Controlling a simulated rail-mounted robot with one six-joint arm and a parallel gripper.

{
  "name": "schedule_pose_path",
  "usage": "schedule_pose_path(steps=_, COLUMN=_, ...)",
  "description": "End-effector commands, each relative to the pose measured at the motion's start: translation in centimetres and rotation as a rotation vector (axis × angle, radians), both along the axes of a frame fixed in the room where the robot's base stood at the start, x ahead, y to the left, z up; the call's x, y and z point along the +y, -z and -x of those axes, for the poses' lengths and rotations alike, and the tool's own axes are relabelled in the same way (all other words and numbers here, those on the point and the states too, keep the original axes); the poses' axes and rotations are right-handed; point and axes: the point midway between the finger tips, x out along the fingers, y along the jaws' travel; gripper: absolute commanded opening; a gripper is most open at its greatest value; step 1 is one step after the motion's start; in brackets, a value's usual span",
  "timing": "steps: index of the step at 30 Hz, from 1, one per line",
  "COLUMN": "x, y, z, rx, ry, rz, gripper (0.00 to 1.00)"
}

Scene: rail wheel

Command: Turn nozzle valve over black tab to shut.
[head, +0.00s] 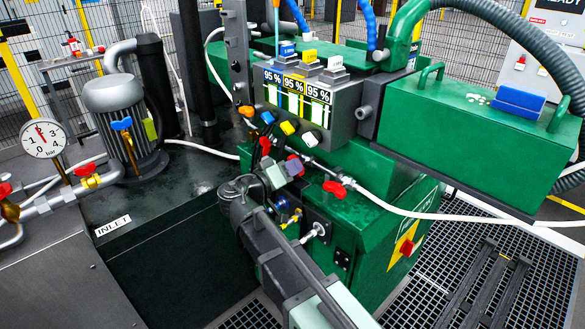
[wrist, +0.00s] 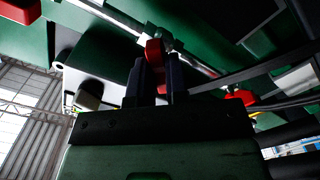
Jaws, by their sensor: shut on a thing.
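My gripper (head: 284,174) is at the front of the green machine, at the row of nozzle valves below the gauge box. In the wrist view its two dark fingers (wrist: 156,78) stand on either side of a red valve handle (wrist: 154,52) and are shut on it. The handle sits on a metallic pipe. The same red handle (head: 294,166) shows at the fingertips in the head view, partly covered. Another red valve handle (head: 265,144) is to its upper left, and one (head: 335,188) to its lower right. I cannot make out the black tab for certain.
The grey gauge box (head: 300,105) with three 95 % displays and coloured knobs is just above my gripper. A green box (head: 455,135) juts out to the right. A white hose (head: 440,214) runs right from the valves. A pressure gauge (head: 44,138) stands at left.

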Motion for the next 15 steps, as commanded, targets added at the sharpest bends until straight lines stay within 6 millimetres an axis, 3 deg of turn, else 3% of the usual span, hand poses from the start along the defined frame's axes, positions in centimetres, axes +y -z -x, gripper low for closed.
schedule_pose_path(steps=5, x=0.00, y=0.01, z=0.01, rx=-0.027, ry=0.000, rz=-0.022, gripper=0.00)
schedule_pose_path(steps=10, x=0.00, y=0.01, z=0.02, rx=-0.250, ry=0.001, rz=-0.210, gripper=0.00)
schedule_pose_path(steps=15, x=0.00, y=0.01, z=0.02, rx=-0.308, ry=0.000, rz=-0.257, gripper=0.00)
